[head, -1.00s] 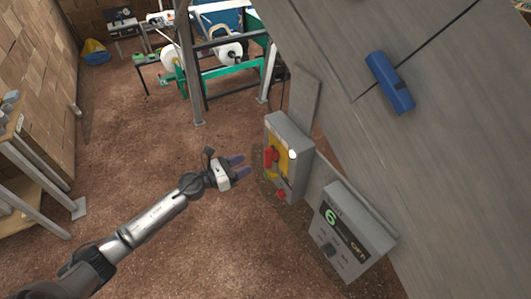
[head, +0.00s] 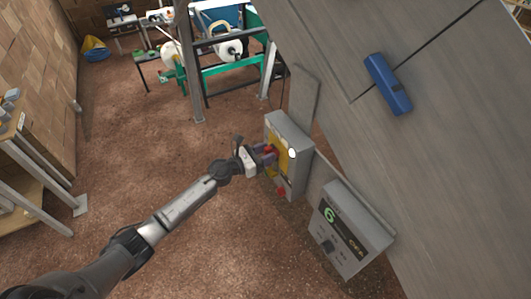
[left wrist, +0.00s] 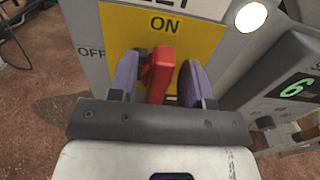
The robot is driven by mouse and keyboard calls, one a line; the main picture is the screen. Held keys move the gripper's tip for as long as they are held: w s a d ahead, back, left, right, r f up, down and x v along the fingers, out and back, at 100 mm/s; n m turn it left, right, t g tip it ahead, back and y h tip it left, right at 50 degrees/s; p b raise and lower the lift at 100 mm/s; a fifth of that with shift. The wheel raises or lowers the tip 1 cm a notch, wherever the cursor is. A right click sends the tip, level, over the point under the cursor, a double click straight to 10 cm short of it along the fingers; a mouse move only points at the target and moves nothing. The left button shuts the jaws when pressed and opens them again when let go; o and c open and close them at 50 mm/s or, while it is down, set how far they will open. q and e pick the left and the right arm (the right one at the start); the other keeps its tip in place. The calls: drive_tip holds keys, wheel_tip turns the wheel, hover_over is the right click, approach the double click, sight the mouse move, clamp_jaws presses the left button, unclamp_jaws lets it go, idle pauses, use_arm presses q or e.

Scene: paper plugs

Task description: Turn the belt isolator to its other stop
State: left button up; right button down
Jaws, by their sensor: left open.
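The belt isolator is a grey box (head: 290,135) with a yellow plate and a red handle, mounted on the side of the grey machine. In the left wrist view the yellow plate (left wrist: 200,45) reads ON at the top and OFF at the left. The red handle (left wrist: 158,75) points up toward ON. My left gripper (head: 266,153) is at the front of the box. In the left wrist view its purple fingers (left wrist: 160,80) stand on either side of the handle, open, with a wider gap on the right. The handle's lower part is hidden by my gripper. My right gripper is not in view.
Below and right of the isolator is a grey control box (head: 347,232) with a green 6 display and a knob. A white lamp (left wrist: 250,16) is beside the yellow plate. A blue handle (head: 388,83) is on the grey panel. Brown floor lies open to the left.

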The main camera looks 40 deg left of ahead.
use_arm(q)
drive_tip(key=shift+c, duration=0.3)
drive_tip(key=c, duration=0.7)
drive_tip(key=shift+c, duration=0.2)
